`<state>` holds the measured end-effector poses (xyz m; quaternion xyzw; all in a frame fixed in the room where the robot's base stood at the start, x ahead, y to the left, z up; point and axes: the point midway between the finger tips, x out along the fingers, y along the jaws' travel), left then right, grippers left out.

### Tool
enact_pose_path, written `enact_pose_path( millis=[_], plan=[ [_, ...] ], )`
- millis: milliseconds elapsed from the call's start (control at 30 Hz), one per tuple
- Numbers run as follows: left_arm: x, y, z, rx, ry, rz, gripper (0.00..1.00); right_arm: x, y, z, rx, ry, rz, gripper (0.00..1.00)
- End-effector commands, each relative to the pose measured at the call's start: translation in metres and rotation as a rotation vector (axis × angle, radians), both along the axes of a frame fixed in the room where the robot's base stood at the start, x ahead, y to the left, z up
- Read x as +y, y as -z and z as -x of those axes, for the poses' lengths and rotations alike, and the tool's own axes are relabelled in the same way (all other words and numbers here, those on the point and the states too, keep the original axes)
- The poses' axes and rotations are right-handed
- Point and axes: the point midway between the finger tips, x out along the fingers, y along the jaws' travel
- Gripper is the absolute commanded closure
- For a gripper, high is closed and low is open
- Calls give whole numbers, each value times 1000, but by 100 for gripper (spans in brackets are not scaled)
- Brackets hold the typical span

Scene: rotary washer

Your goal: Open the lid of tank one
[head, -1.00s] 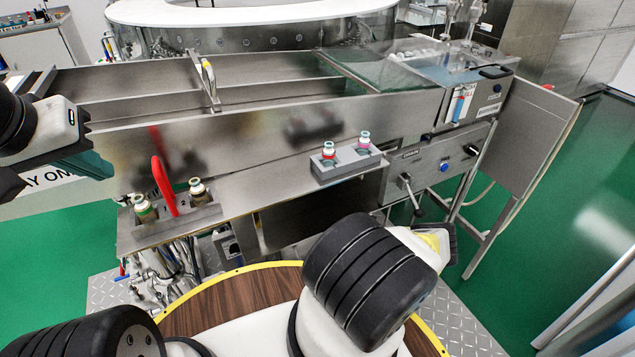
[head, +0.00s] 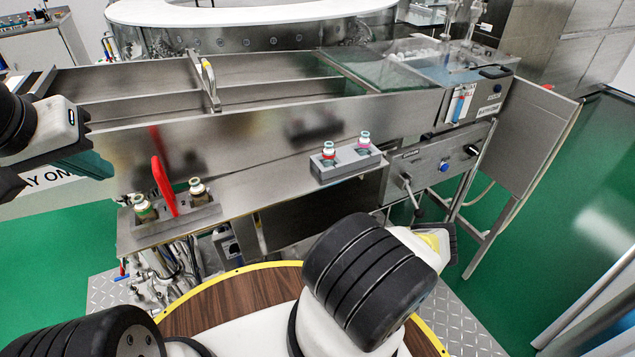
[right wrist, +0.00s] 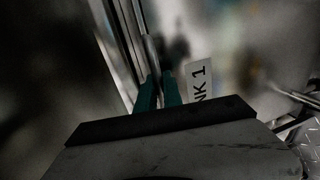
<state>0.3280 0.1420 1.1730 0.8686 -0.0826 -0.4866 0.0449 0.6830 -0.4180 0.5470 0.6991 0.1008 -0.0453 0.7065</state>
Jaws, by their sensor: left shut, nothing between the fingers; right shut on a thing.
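My left gripper (head: 96,166) is at the left edge of the head view, in front of the long steel washer (head: 250,145). It is shut and empty. In the right wrist view, the green fingers of my right gripper (right wrist: 159,92) are shut on a slim grey metal bar (right wrist: 149,52) standing up between them. A white label (right wrist: 198,85) reading "NK 1" is just right of the fingers. The picture is dark, and I cannot tell the lid's edges. In the head view the right gripper's fingers are hidden; my right arm reaches to the washer's lower right.
Two bottles sit in a grey holder (head: 346,162) on the washer's front ledge. Two more bottles stand by a red lever (head: 163,186) at the left. A control panel (head: 435,166) is at the right. A steel panel (head: 528,140) stands beyond it. Green floor lies open at the left.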

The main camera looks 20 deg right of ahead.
Motion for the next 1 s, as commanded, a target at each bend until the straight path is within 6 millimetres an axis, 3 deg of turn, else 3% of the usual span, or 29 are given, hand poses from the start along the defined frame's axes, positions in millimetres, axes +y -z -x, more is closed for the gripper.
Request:
enact_pose_path(
  millis=[633,800,1000],
  plan=[
    [0,0,0,0,0,0,100,5,0,3,-3,-11,-5,100],
    [0,0,0,0,0,0,100,14,-1,17,-7,-32,-12,100],
    [0,0,0,0,0,0,100,4,0,48,0,-17,-6,100]
  ],
)
